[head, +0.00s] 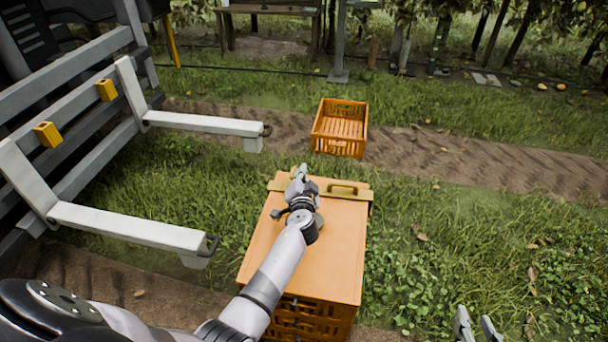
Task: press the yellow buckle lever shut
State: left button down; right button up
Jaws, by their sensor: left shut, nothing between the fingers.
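A yellow strap or bar (361,195) runs across the far end of the orange lid (335,245) on a stack of orange crates (325,318). The yellow buckle lever (343,187) shows as a loop-shaped piece on this strap, just right of my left gripper. My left gripper (299,172) is shut and empty, over the strap near the lid's far edge. It hides part of the strap; I cannot tell whether it touches it. My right gripper (476,322) is at the bottom right edge, its two fingers apart and empty, over grass.
An empty orange crate (340,128) stands on the dirt path beyond the stack. On the left, a grey frame with two white forks (130,227) reaches toward the stack. Yellow blocks (47,134) sit on its rails. Grass to the right is free of large objects.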

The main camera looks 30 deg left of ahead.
aim_at(290, 178)
pick_arm(q)
jog(key=shift+s+a+f+n+h, duration=0.2)
jog(key=shift+a+n+h, duration=0.1)
jog(key=shift+a+n, duration=0.35)
jog(key=shift+s+a+f+n, duration=0.1)
jog(key=shift+a+n, duration=0.15)
jog(key=shift+n, duration=0.5)
jog(key=shift+s+a+f+n+h, duration=0.2)
jog(key=shift+a+n+h, duration=0.2)
jog(key=shift+n, duration=0.2)
jog(key=shift+a+f+n+h, duration=0.2)
jog(key=shift+a+n+h, duration=0.1)
jog(key=shift+n, duration=0.2)
jog(key=shift+a+f, duration=0.1)
jog(key=shift+f, duration=0.1)
jog(key=shift+a+f, duration=0.15)
pick_arm(e)
jog(key=shift+w+r, duration=0.25)
jog(key=shift+r, duration=0.1)
jog(key=shift+a, duration=0.1)
